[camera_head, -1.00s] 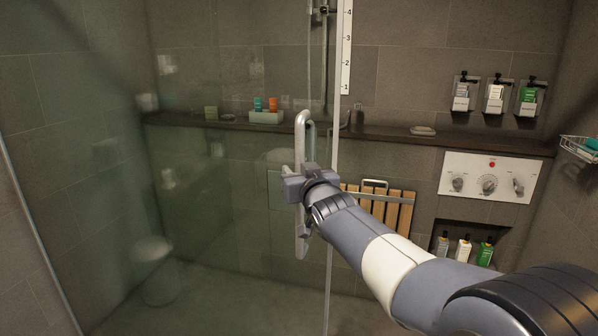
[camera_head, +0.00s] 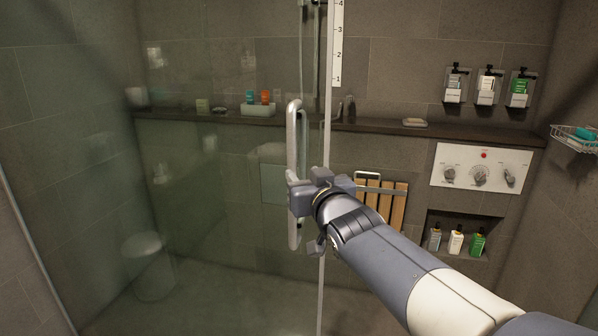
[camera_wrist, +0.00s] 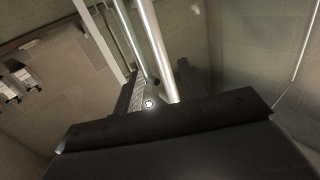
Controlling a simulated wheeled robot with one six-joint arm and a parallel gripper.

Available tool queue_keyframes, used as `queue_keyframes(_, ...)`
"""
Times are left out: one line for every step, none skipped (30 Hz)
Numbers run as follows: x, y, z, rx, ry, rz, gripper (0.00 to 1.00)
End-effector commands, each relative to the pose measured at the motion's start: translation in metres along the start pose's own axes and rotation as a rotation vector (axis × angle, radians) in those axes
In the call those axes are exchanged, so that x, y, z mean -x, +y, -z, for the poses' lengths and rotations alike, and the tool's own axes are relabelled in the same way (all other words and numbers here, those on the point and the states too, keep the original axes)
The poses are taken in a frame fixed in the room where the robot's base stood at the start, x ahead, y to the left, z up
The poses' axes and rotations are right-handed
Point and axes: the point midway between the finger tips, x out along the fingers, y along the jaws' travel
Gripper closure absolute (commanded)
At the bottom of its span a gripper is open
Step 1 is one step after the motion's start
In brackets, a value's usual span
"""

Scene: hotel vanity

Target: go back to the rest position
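A glass shower door (camera_head: 222,210) stands in front of me, with a long vertical metal bar handle (camera_head: 292,130). My gripper (camera_head: 303,196) is at the lower half of the handle in the head view, overlapping it. In the wrist view the metal handle bar (camera_wrist: 157,55) runs down to the dark gripper body (camera_wrist: 165,122), close in front of it. The fingertips are mostly hidden, so I cannot tell whether they touch the bar or how far apart they are.
Beyond the glass are a shelf with bottles in a tray (camera_head: 257,109), a wooden slatted seat (camera_head: 398,206), a control panel (camera_head: 480,168), wall dispensers (camera_head: 486,88) and a niche with bottles (camera_head: 456,241). A wire basket (camera_head: 572,140) hangs at right. A stool (camera_head: 150,268) shows at left.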

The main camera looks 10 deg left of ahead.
Motion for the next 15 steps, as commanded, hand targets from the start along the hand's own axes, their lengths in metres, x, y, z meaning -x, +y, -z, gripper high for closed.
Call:
queue_keyframes(0.0048,0.0001,-0.0004,0.000,0.000,0.000,0.61)
queue_keyframes(0.0070,0.0000,-0.0001,0.001,0.000,0.000,0.61)
queue_keyframes(0.0092,0.0000,0.0000,0.001,0.000,0.000,0.61)
queue_keyframes(0.0105,-0.0001,-0.0002,0.000,0.000,0.000,0.61)
queue_keyframes(0.0115,-0.0001,-0.0005,0.000,-0.001,0.000,0.61)
queue_keyframes(0.0124,-0.0001,-0.0008,0.000,-0.001,0.000,0.61)
queue_keyframes(0.0128,-0.0001,-0.0009,0.000,-0.001,0.000,0.61)
queue_keyframes(0.0131,-0.0001,-0.0009,0.000,-0.001,0.000,0.61)
queue_keyframes(0.0132,-0.0001,-0.0009,0.000,-0.001,0.000,0.61)
queue_keyframes(0.0132,-0.0001,-0.0009,0.000,-0.001,0.000,0.61)
queue_keyframes(0.0131,-0.0001,-0.0008,0.000,-0.001,0.000,0.61)
queue_keyframes(0.0130,-0.0001,-0.0008,0.000,-0.001,0.000,0.61)
queue_keyframes(0.0130,-0.0001,-0.0008,0.000,-0.001,0.000,0.61)
queue_keyframes(0.0130,-0.0001,-0.0007,0.000,-0.001,0.000,0.61)
queue_keyframes(0.0129,-0.0001,-0.0007,0.000,-0.001,0.000,0.61)
